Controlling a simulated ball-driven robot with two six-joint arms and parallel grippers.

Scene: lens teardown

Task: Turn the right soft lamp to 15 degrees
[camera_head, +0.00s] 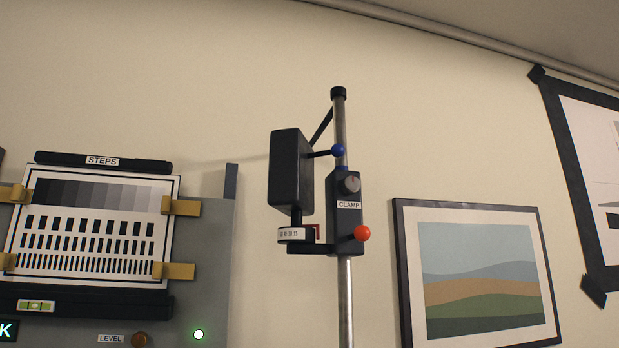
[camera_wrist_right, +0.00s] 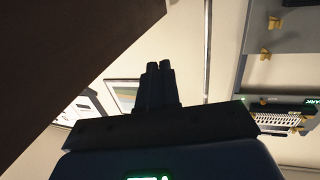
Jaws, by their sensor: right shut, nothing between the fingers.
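The soft lamp, a black box-shaped head (camera_head: 286,170), is held on a metal pole (camera_head: 345,290) in the middle of the head view. A thin arm with a blue ball (camera_head: 338,150) reaches right from the head. Below the head is a white scale ring (camera_head: 292,235) with a red mark beside it; its numbers are too small to read. A black block labelled CLAMP (camera_head: 348,205) with a grey knob and an orange ball (camera_head: 362,233) sits on the pole. My right gripper (camera_wrist_right: 159,67) is shut and empty in the right wrist view. Neither gripper shows in the head view.
A test chart labelled STEPS (camera_head: 90,225) is clipped to a grey board (camera_head: 215,260) on the left. A framed landscape picture (camera_head: 480,280) hangs right of the pole. A large dark brown surface (camera_wrist_right: 60,50) fills the upper left of the wrist view.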

